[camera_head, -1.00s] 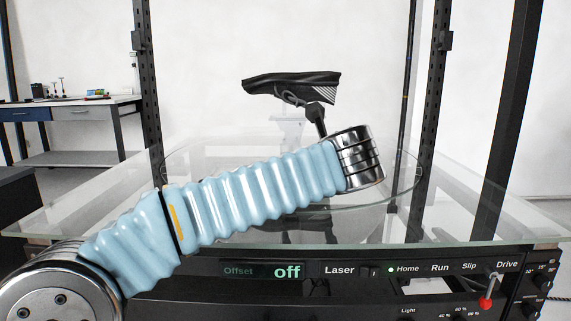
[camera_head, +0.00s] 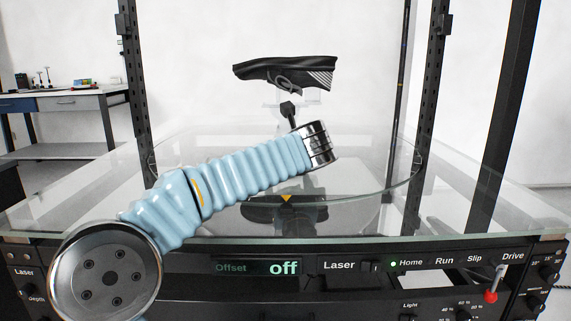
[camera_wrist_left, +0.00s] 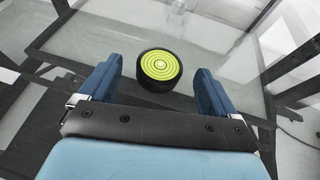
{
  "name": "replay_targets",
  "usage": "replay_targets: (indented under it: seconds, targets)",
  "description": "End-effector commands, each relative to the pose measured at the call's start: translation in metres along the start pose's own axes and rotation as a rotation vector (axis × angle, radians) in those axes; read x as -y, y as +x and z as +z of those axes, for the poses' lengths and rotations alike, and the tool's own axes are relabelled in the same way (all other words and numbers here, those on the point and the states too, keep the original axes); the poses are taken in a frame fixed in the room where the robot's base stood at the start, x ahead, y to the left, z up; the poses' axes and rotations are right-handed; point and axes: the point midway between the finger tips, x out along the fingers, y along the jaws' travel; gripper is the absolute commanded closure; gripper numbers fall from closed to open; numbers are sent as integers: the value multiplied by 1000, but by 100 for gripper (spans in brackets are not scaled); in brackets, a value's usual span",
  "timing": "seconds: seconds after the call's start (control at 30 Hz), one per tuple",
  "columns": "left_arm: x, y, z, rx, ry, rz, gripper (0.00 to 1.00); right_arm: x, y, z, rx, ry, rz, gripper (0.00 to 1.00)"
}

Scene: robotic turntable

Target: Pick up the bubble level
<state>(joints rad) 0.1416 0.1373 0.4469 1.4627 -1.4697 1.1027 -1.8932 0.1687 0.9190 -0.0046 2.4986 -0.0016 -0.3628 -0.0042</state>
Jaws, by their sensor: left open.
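The bubble level (camera_wrist_left: 160,66) is a short black round puck with a yellow-green ringed face, seen in the left wrist view. It appears upright on the clear glass top (camera_wrist_left: 228,64). My left gripper (camera_wrist_left: 159,73) is open, with one blue finger on each side of the level and a gap on both sides. I cannot tell how far the fingertips are above the glass. In the head view my blue-sleeved left arm reaches over the glass, and its wrist hides the gripper and the level. My right gripper is in neither view.
A black shoe (camera_head: 285,75) stands raised behind the wrist. Dark upright posts (camera_head: 431,110) frame the glass. A control panel (camera_head: 300,268) with a red-tipped lever (camera_head: 491,295) runs along the front. A bench (camera_head: 75,105) stands at the back left.

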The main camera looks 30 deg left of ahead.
Motion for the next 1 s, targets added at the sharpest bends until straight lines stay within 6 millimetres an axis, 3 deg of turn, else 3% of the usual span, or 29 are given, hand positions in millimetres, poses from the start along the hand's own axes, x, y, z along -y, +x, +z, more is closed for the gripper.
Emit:
replay_targets:
  seconds: [0.13,0.4,0.8,0.87,1.0]
  targets:
    - [0,19,0,-1,-1,1,9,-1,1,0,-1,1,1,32]
    - [0,22,0,1,-2,-1,9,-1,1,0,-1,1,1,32]
    - [0,21,0,0,-1,-1,71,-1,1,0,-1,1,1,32]
    - [0,21,1,1,-1,-1,78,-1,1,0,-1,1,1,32]
    - [0,21,1,1,-1,-1,78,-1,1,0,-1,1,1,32]
